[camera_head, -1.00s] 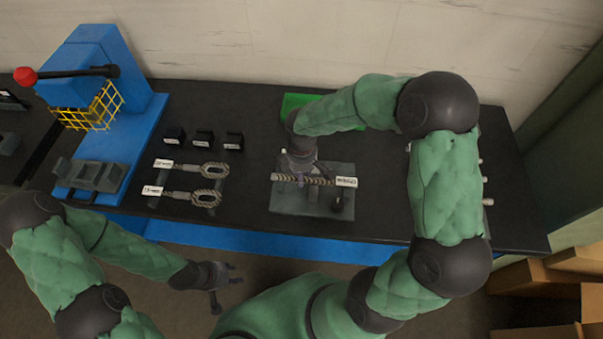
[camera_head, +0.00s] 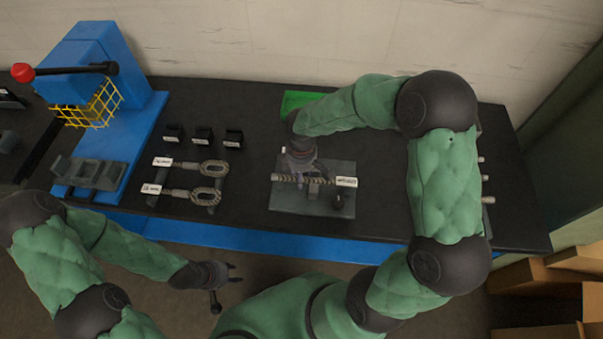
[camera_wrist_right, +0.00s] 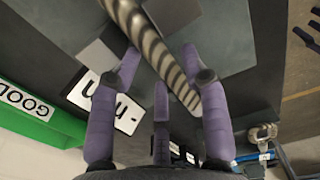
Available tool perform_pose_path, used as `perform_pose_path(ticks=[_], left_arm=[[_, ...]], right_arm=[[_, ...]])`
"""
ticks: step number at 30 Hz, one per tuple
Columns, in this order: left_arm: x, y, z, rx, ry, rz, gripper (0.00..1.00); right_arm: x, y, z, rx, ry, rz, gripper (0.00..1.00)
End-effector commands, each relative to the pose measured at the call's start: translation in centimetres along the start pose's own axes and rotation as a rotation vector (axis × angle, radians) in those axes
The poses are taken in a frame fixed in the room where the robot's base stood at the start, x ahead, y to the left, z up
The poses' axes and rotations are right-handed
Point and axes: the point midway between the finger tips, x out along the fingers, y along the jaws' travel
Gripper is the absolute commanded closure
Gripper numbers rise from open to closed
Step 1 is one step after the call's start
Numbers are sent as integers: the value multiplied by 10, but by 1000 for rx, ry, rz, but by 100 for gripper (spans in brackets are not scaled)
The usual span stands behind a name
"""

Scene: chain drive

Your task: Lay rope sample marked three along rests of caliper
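A straight twisted rope sample (camera_head: 288,178) with a white tag (camera_head: 346,182) lies left to right over the grey caliper (camera_head: 290,204). The tag's writing is too small to read. In the right wrist view the striped rope (camera_wrist_right: 150,45) runs across the rests, with a grey block (camera_wrist_right: 96,57) beside it. My right gripper (camera_head: 307,172) is just above the rope; its purple fingers (camera_wrist_right: 160,72) are spread, with the rope between and below them. My left gripper (camera_head: 234,274) is open and empty in front of the bench.
A green tray (camera_head: 296,101) is at the back; a blue press (camera_head: 138,140) stands left.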

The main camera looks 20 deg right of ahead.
Motion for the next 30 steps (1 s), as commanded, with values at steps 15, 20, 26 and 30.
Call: perform_pose_path(ticks=[15, 20, 26, 30], left_arm=[[0, 0, 0, 0, 0, 0, 60], [0, 0, 0, 0, 0, 0, 60], [0, 0, 0, 0, 0, 0, 60], [0, 0, 0, 0, 0, 0, 60]], right_arm=[[-7, 2, 1, 1, -1, 5, 42], [-31, 2, 0, 0, 1, 8, 42], [-72, 1, 0, 0, 0, 5, 42], [-95, 0, 1, 0, -1, 2, 42]])
